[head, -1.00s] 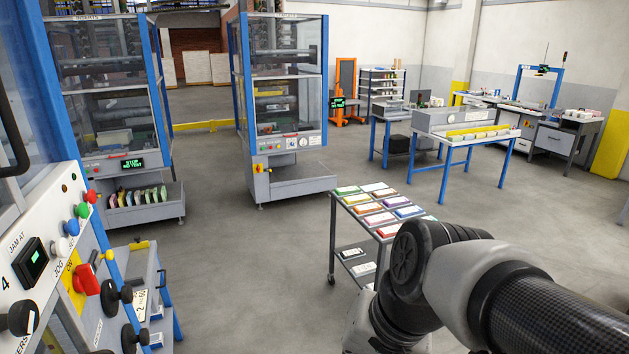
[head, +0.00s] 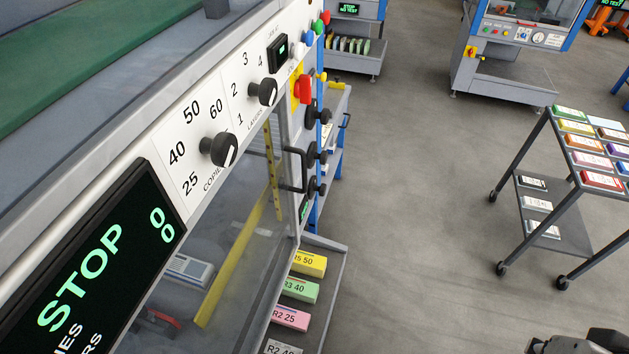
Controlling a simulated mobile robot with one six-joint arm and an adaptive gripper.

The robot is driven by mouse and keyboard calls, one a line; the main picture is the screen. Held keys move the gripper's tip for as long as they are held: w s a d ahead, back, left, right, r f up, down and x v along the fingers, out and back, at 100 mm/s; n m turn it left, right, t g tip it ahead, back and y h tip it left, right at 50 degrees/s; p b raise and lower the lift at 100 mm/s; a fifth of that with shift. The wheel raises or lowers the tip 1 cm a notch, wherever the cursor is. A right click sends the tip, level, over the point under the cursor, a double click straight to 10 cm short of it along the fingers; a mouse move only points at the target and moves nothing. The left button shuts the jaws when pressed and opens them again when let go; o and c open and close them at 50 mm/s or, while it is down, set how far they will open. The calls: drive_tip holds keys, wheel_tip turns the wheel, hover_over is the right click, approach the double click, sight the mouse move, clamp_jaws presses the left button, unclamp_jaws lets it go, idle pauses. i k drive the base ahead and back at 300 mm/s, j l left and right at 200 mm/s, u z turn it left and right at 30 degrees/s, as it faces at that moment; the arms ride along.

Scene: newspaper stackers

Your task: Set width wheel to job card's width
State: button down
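Three black knobbed wheels stick out from the right side of the near machine: an upper one (head: 318,113), a middle one (head: 315,155) and a lower one (head: 316,187). Their labels cannot be read from here, so I cannot tell which is the width wheel. No job card is clearly identifiable. My gripper is not in view; only a dark piece of my arm shows at the bottom right edge.
The machine's panel has a copies knob (head: 219,150), a layers knob (head: 263,92), a red switch (head: 303,89) and a STOP display (head: 90,265). Labelled coloured bundles, one yellow (head: 308,263), lie on a low shelf. A cart (head: 507,150) stands right; floor between is clear.

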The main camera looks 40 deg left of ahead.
sight(313, 187)
drive_tip(key=u, duration=1.45)
drive_tip(key=i+l+u, duration=0.2)
drive_tip(key=i+l, duration=0.2)
drive_tip(key=l+u, duration=0.45)
drive_tip(key=l, duration=1.25)
drive_tip(key=i, duration=0.05)
